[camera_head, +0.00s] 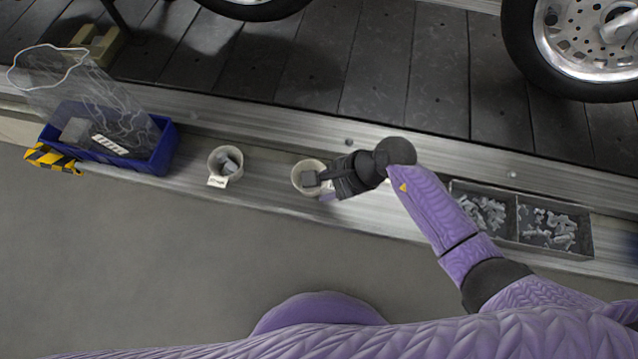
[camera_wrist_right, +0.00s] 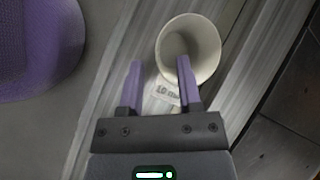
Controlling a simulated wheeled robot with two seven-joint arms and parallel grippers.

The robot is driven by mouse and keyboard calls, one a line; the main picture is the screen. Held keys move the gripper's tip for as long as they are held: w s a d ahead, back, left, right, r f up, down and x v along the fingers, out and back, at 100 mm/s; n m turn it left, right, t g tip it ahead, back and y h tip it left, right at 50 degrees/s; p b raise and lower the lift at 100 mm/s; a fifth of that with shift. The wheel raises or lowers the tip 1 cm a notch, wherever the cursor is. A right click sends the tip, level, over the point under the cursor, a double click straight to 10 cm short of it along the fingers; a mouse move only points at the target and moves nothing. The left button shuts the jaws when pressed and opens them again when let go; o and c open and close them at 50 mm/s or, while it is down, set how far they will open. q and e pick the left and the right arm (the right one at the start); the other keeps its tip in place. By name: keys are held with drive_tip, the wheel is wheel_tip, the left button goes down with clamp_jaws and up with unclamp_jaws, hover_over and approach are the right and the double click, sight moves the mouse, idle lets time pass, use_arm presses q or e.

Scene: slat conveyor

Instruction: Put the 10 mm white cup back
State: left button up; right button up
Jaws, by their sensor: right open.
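The white cup (camera_head: 299,168) stands on the metal ledge beside the conveyor, in the middle of the head view. In the right wrist view the cup (camera_wrist_right: 207,45) looks empty, and a label (camera_wrist_right: 165,93) that seems to read 10 mm is at its near side. My right gripper (camera_head: 318,180) is open at the cup's right side, partly covering it. In the right wrist view the right gripper (camera_wrist_right: 160,62) has one finger overlapping the cup's near rim and the other outside. I cannot tell whether a finger touches the cup. My left gripper is not in view.
A second white cup (camera_head: 214,157) with grey parts stands to the left on the ledge. Further left is a blue bin (camera_head: 150,165) with a clear bag. A divided dark tray (camera_head: 518,222) of grey parts is at the right. Wheels stand on the dark slats (camera_head: 375,75) beyond.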

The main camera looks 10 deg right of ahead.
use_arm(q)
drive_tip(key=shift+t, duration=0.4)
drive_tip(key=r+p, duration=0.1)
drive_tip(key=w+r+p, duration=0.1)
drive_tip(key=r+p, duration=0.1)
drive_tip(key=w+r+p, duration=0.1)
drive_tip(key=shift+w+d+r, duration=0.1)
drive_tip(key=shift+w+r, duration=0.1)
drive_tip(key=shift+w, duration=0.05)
use_arm(e)
drive_tip(key=v, duration=1)
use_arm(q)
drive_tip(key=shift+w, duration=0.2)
